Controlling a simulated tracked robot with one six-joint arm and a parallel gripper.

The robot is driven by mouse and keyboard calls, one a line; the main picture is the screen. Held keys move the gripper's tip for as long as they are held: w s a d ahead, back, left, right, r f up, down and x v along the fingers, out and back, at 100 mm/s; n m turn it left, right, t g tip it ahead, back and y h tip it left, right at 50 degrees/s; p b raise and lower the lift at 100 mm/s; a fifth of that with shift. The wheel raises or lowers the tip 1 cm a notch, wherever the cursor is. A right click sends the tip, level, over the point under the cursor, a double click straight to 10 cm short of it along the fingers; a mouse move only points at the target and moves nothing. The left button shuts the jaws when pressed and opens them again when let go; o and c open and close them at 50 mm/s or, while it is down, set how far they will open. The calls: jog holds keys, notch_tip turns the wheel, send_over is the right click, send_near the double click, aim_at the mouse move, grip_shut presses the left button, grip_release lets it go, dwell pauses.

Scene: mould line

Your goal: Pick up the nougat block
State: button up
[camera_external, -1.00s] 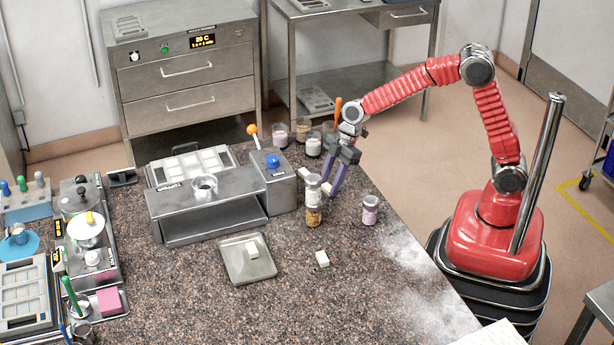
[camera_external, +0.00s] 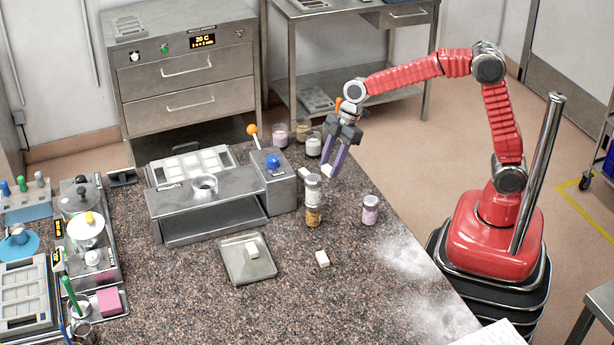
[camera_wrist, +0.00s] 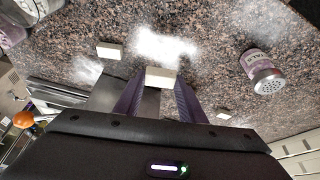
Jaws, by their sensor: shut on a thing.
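In the wrist view the nougat block (camera_wrist: 160,77) spans the gap between the fingertips (camera_wrist: 160,84). A similar pale block (camera_external: 322,258) lies on the open counter, and another (camera_external: 253,250) sits on a square metal plate (camera_external: 237,268).
More jars (camera_external: 313,147) stand behind. A metal machine with a blue button (camera_external: 272,161) is at left. White powder (camera_external: 405,255) lies at the right edge.

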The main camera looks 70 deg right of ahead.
jog(key=shift+r, duration=1.25)
jog(key=shift+w, duration=0.1)
